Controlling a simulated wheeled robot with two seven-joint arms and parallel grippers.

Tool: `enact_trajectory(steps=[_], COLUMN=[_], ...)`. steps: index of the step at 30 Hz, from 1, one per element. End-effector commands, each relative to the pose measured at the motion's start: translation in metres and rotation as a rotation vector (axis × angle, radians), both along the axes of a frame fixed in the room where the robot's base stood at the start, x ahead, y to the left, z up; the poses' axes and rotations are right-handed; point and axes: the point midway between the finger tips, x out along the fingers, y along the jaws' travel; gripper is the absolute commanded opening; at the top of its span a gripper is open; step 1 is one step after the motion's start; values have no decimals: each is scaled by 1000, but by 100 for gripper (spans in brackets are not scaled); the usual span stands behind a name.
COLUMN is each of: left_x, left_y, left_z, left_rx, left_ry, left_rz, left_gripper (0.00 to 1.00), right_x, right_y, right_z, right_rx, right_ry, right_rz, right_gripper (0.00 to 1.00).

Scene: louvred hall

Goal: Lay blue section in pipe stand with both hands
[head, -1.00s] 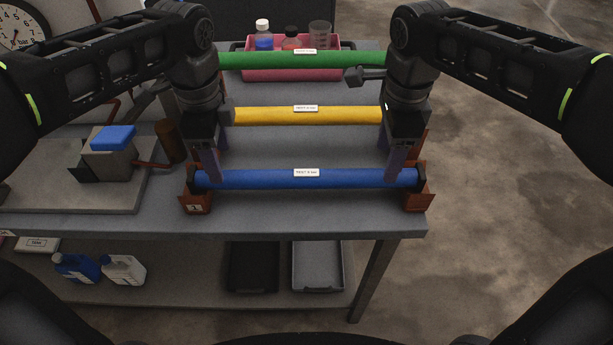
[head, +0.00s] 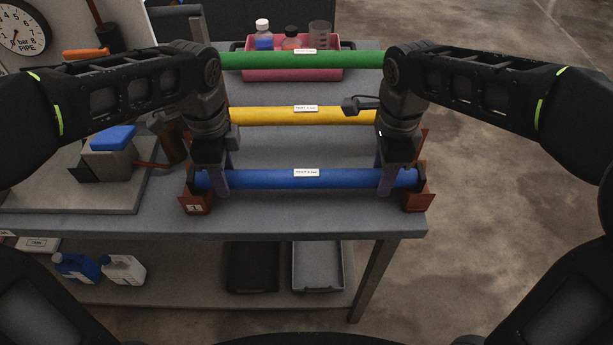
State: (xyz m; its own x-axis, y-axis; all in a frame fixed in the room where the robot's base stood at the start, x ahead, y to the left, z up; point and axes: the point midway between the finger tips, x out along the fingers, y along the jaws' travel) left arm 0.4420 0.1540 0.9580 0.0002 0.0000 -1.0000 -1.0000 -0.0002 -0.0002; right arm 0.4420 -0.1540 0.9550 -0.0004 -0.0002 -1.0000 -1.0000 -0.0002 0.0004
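The blue section (head: 265,179) lies level across the front of the bench, with a white label at its middle. Its ends sit at the black cradles of the orange-brown pipe stand, whose left bracket (head: 195,204) and right bracket (head: 418,200) show. My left gripper (head: 218,183) is at the blue section just inside the left bracket. My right gripper (head: 386,183) is at it just inside the right bracket. Both point down, with a finger in front of the section. The far fingers are hidden, so I cannot tell whether they grip.
A yellow section (head: 270,115) and a green section (head: 270,61) lie behind, parallel to the blue one. A pink bin (head: 335,73) with bottles stands at the back. A block with a blue top (head: 113,138) is at left. The bench (head: 300,218) is clear in front.

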Motion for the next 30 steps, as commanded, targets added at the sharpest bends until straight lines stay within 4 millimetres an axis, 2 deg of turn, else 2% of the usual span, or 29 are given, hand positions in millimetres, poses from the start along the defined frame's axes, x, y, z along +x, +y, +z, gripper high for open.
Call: enact_trajectory(steps=[2,15,30], left_x=[0,0,0], left_y=[0,0,0], left_z=[0,0,0], left_rx=[0,0,0], left_ry=[0,0,-1], left_rz=[0,0,0], left_gripper=[36,0,0], right_x=[0,0,0], right_y=[0,0,0], right_z=[0,0,0], right_rx=[0,0,0], right_ry=[0,-1,-1], right_rz=[0,0,0], right_gripper=[36,0,0])
